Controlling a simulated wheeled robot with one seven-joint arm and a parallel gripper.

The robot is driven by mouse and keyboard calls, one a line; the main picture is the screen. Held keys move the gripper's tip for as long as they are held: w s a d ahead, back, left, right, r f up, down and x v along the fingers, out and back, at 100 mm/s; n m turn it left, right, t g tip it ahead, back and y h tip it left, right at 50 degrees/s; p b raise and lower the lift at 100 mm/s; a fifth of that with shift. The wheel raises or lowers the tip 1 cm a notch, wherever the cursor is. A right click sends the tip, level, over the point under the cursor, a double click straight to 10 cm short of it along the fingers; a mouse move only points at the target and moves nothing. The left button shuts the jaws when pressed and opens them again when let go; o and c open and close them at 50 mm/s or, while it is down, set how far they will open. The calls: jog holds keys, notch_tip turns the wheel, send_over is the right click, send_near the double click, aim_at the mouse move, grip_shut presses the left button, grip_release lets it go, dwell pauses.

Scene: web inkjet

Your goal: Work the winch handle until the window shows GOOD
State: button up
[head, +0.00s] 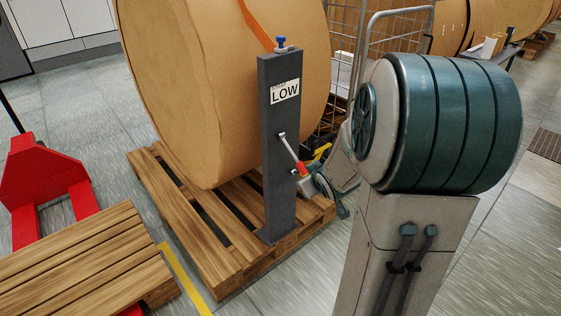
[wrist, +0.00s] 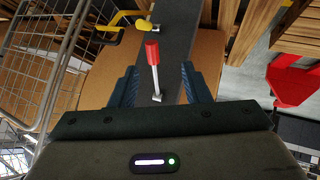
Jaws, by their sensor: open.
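The winch post (head: 279,150) is a dark grey upright column on a wooden pallet. Its window (head: 285,92) reads LOW. The winch handle (head: 290,152) is a silver crank with a red grip (head: 301,170), slanting down and right from its hub. In the wrist view the handle (wrist: 155,78) and its red grip (wrist: 152,52) show between the fingers. My gripper (wrist: 158,68) is open, one finger on each side of the handle, with gaps on both sides. In the head view my gripper is small, beside the red grip, and partly hidden by my arm.
A large brown paper roll (head: 220,90) stands behind the post on the pallet (head: 190,235). An orange strap (head: 257,27) runs to the post's top. A wire cage (head: 350,35) stands behind. A red pallet truck (head: 42,175) and another pallet (head: 80,255) are at left.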

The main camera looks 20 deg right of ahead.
aim_at(303, 168)
jog(key=w+d+f+n+t+y+b, duration=0.2)
jog(key=d+f+t+y+b, duration=0.3)
jog(key=f+t+b, duration=0.3)
jog(key=w+b, duration=0.1)
jog(key=w, duration=0.3)
jog(key=w+a+b, duration=0.1)
jog(key=w, duration=0.3)
jog(key=w+a+b, duration=0.1)
jog(key=w+b, duration=0.1)
jog(key=w, duration=0.3)
jog(key=shift+a+r, duration=0.25)
jog(key=shift+r, duration=0.1)
jog(key=shift+s, duration=0.1)
grip_shut()
